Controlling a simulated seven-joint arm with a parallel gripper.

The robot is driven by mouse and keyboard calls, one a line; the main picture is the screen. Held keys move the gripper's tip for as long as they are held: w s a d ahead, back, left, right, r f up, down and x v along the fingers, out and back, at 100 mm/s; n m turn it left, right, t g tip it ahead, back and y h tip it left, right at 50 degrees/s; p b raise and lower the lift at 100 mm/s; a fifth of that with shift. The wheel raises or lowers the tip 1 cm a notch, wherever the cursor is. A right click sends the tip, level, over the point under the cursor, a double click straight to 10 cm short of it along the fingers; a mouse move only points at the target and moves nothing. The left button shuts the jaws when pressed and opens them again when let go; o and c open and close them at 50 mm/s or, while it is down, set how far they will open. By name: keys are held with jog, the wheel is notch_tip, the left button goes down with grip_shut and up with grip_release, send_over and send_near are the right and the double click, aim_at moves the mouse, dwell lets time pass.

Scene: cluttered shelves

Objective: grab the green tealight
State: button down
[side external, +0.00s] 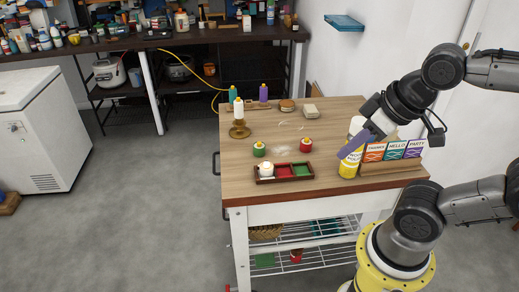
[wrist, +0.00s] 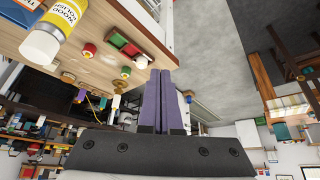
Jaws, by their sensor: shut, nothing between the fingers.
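The green tealight (side external: 259,149), with a yellow top, stands on the wooden table left of the red tealight (side external: 306,146), just behind the compartment tray (side external: 284,180). It also shows small in the wrist view (wrist: 125,73). My gripper (side external: 344,154) has purple fingers, shut and empty, above the table's right part by the yellow-and-white bottle (side external: 349,167). It is well to the right of the green tealight. In the wrist view the closed fingers (wrist: 161,73) point toward the table.
A white tealight (side external: 266,170) sits in the tray's left compartment; the red and green compartments look empty. A card rack (side external: 393,165) is at right. The table's middle is mostly clear.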

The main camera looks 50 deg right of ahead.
jog(key=shift+c, duration=1.2)
grip_release()
